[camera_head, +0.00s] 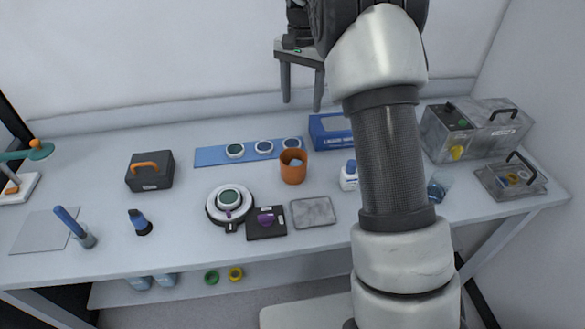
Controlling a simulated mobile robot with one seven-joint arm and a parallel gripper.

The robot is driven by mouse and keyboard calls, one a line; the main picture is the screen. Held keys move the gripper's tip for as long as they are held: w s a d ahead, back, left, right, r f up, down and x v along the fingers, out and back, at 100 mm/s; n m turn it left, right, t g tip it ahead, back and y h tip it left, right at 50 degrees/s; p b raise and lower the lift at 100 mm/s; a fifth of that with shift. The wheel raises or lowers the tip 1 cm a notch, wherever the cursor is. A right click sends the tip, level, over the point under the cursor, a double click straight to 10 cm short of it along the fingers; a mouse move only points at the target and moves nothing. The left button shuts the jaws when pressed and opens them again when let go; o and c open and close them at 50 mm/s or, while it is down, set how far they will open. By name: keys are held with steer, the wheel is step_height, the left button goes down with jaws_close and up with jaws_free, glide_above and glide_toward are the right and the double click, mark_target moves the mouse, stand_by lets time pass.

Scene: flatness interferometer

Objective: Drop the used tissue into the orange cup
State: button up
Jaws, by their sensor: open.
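The orange cup (291,175) stands upright on the bench, right of the middle. A small pale bluish piece (296,163) shows inside its mouth; it could be the used tissue, but it is too small to tell. My gripper (301,101) is open, its two fingers pointing down with nothing visible between them. In the picture it appears above the cup, with a clear gap between them. My arm hides part of the bench to the right of the cup.
A blue box (328,131) and white bottle (348,177) stand near the cup. A blue strip (209,156) carries round discs. A round instrument (214,211), black tray (257,232) and grey slab (313,211) lie in front. Grey cases (477,139) stand right.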

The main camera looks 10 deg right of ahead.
step_height(320, 180, up, 5)
steer(key=shift+f, duration=0.1)
stand_by(0.4)
steer(key=s+r+n+t, duration=0.1)
steer(key=s+r+n, duration=0.1)
steer(key=s+r, duration=0.45)
steer(key=s+r+n+t, duration=0.2)
steer(key=s+r, duration=0.2)
steer(key=s, duration=0.6)
steer(key=s+f+n+t, duration=0.1)
steer(key=s+f+n, duration=0.1)
steer(key=s, duration=0.7)
steer(key=s+f+n+t+p, duration=0.1)
steer(key=s+f+n, duration=0.1)
steer(key=s, duration=0.6)
steer(key=shift+s+a+f+t, duration=0.15)
steer(key=shift+s+f+t, duration=0.15)
steer(key=shift+s, duration=0.1)
